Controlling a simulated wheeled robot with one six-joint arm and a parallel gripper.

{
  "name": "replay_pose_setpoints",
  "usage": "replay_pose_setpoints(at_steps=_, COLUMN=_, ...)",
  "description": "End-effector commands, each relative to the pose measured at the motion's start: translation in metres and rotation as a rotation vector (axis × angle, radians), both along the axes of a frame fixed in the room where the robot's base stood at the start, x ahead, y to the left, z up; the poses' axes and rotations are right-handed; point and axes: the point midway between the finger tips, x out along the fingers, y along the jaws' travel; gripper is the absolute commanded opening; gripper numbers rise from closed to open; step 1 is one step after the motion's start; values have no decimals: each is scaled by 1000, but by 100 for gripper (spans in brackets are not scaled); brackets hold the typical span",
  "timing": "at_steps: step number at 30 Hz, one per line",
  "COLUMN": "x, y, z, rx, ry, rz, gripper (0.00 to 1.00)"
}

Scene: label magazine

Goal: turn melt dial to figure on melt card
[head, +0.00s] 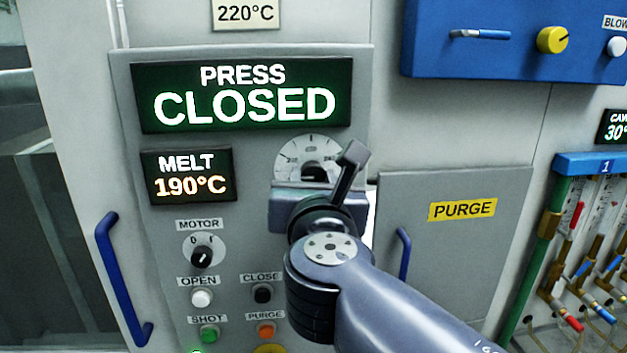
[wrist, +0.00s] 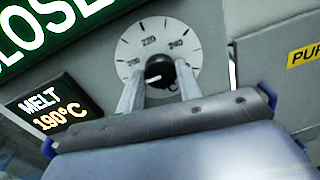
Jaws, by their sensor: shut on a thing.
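The melt dial is a dark knob (wrist: 160,72) on a round pale scale (wrist: 158,45) marked 200, 220 and 240. In the wrist view its white pointer line points left, towards the low end of the scale. My gripper (wrist: 159,80) is shut on the knob, one finger on each side. In the head view my wrist hides most of the knob and the scale's upper part (head: 309,150) shows. The melt display (head: 189,177) reads 190°C. The melt card (head: 246,14) at the top edge reads 220°C.
A press display (head: 243,95) reads CLOSED. The motor switch (head: 202,256) and several push buttons sit below. A blue handle (head: 120,280) juts out at left. A purge door (head: 455,250) with a blue handle is at right. A blue box (head: 510,50) hangs upper right.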

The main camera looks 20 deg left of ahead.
Motion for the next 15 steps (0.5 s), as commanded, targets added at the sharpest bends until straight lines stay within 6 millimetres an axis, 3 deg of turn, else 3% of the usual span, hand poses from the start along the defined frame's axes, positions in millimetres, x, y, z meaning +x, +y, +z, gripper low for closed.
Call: replay_pose_setpoints(at_steps=15, x=0, y=0, z=-1, rx=90, ry=48, rz=0, gripper=11)
